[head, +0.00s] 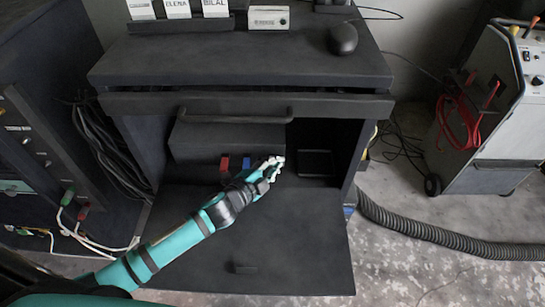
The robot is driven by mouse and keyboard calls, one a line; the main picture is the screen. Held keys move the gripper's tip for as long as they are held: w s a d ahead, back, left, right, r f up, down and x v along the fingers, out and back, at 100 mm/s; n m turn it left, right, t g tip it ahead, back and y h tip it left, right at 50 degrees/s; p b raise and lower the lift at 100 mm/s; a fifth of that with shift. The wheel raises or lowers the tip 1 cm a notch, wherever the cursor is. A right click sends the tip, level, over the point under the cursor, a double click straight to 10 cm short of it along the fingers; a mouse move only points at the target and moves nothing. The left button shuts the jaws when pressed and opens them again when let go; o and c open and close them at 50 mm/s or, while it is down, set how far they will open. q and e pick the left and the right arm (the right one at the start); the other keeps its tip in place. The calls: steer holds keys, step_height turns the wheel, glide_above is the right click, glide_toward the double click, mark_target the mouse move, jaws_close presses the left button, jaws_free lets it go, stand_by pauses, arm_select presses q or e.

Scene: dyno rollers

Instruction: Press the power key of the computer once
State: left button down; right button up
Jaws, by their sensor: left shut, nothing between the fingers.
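A dark box (205,145), which looks like the computer, stands inside the open compartment of the black cabinet. A red part (224,163) and a blue part (246,163) show at its lower front. I cannot make out a power key. My left gripper (278,161) is shut and empty, at the right front of the box. I cannot tell whether it touches the box. My left arm comes in from the lower left over the lowered front flap. My right gripper is out of view.
The cabinet (240,62) has a handled drawer (225,112) above the opening and a lowered flap (290,235) below. A mouse (343,38) lies on top. A dark tray (318,163) is at the right inside. A wheeled unit (495,110) and hose (430,237) are right.

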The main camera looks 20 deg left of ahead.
arm_select(q)
steer(key=shift+s+d, duration=0.15)
steer(key=shift+s, duration=0.55)
steer(key=shift+s, duration=0.1)
steer(key=shift+s+d+f, duration=0.1)
steer(key=shift+s+d, duration=0.05)
steer(key=shift+s, duration=0.15)
steer(key=shift+s+d+p, duration=0.25)
steer(key=shift+s+d, duration=0.05)
steer(key=shift+s, duration=0.7)
steer(key=shift+s+d+p, duration=0.2)
steer(key=shift+s+d, duration=0.05)
steer(key=shift+s, duration=0.75)
